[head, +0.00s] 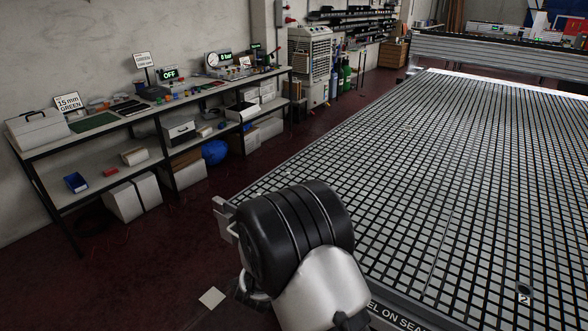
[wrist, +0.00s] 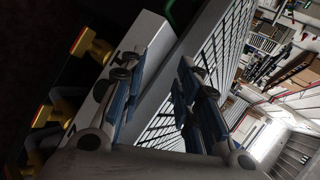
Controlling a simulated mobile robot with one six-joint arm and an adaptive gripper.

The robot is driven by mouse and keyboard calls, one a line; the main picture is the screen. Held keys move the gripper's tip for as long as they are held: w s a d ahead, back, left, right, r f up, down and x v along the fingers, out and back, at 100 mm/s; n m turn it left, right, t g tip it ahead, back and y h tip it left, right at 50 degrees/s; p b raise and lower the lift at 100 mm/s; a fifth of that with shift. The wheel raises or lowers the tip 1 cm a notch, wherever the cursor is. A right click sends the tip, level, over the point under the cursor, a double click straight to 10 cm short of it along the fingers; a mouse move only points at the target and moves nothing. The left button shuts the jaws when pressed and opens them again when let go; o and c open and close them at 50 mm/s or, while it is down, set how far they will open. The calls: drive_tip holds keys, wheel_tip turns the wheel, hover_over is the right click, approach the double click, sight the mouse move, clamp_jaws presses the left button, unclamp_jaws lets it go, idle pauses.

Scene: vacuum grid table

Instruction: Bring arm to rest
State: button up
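My gripper (wrist: 162,75) shows in the wrist view, with its two blue-padded fingers apart and nothing between them. Behind the fingers, the side and corner of the grid table (wrist: 178,58) appear tilted in that view. In the head view, a black and pale-metal part of my arm stands at the bottom middle, in front of the near left corner of the grid table (head: 430,180). My gripper cannot be made out in the head view.
A workbench (head: 130,120) with signs, boxes and small tools runs along the left wall. The dark red floor (head: 150,240) between bench and table is mostly clear.

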drive_tip(key=s+d+r+n+g+y, duration=0.1)
drive_tip(key=s+d+r+n, duration=0.2)
drive_tip(key=r, duration=0.4)
drive_tip(key=s+d+r+n+y, duration=0.15)
drive_tip(key=s+r+n, duration=0.25)
drive_tip(key=r, duration=0.4)
drive_tip(key=s+d+r+n+g+y, duration=0.1)
drive_tip(key=s+r+n, duration=0.25)
drive_tip(key=r, duration=0.35)
drive_tip(key=s+d+r+n+g+h, duration=0.1)
drive_tip(key=s+d+r+n, duration=0.1)
drive_tip(key=s+d+n, duration=0.2)
drive_tip(key=s+d+r+n+g+h, duration=0.1)
drive_tip(key=s+d+n, duration=0.3)
drive_tip(key=s+d, duration=0.6)
drive_tip(key=s+r+g, duration=0.1)
drive_tip(key=s, duration=1)
drive_tip(key=shift+s, duration=0.25)
drive_tip(key=shift+h, duration=0.25)
